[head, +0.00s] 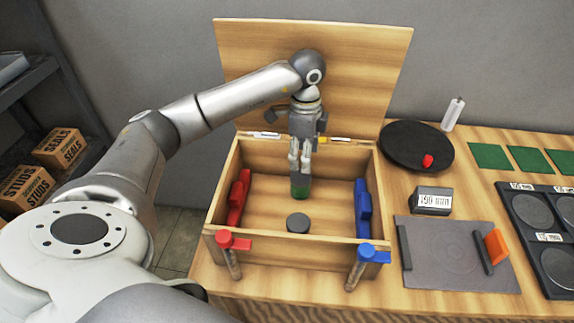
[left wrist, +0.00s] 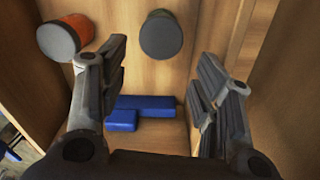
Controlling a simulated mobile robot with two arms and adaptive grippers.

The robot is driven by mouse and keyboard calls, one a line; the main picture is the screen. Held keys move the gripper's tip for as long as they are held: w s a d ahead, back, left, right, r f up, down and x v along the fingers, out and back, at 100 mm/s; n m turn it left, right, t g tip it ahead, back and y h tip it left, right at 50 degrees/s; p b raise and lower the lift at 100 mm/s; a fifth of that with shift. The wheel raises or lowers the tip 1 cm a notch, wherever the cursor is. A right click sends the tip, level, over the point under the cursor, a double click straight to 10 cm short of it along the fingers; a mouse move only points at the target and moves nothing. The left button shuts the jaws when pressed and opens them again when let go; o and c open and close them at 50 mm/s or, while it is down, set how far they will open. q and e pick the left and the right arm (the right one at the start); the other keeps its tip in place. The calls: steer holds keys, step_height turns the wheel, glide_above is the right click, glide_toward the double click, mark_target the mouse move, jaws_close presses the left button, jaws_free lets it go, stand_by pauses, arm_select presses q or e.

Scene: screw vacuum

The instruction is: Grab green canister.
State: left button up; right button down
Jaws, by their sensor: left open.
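The green canister (head: 300,189) stands inside the open wooden box (head: 255,212), below my left gripper (head: 300,167), which points down over it. In the left wrist view the green canister (left wrist: 161,36) has a dark grey top and shows ahead of the gap between the fingers of my left gripper (left wrist: 163,57). The fingers are spread with nothing between them. An orange canister (left wrist: 60,39) with a grey top is left of the green one in that view. My right gripper is not in view.
A dark round top (head: 298,224) shows nearer the box's front. Red (head: 238,199) and blue (head: 363,207) pieces line the box's side walls. Red (head: 233,241) and blue (head: 367,251) handled tools stand at its front edge. The raised lid (head: 352,70) is behind.

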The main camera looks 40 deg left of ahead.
mark_target(302, 176)
arm_select(q)
step_height(302, 176, down, 5)
steer(key=shift+s+r+p, duration=0.1)
steer(key=shift+p, duration=0.35)
step_height(302, 176, down, 5)
steer(key=shift+r+p, duration=0.1)
steer(key=shift+p, duration=0.3)
steer(key=shift+a+f, duration=0.1)
steer(key=shift+f, duration=0.55)
steer(key=shift+c, duration=0.6)
steer(key=c, duration=0.7)
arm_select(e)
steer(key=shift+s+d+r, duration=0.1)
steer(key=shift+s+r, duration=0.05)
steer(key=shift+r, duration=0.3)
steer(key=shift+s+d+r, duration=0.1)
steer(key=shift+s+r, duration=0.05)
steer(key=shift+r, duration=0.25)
arm_select(q)
steer(key=shift+r, duration=0.1)
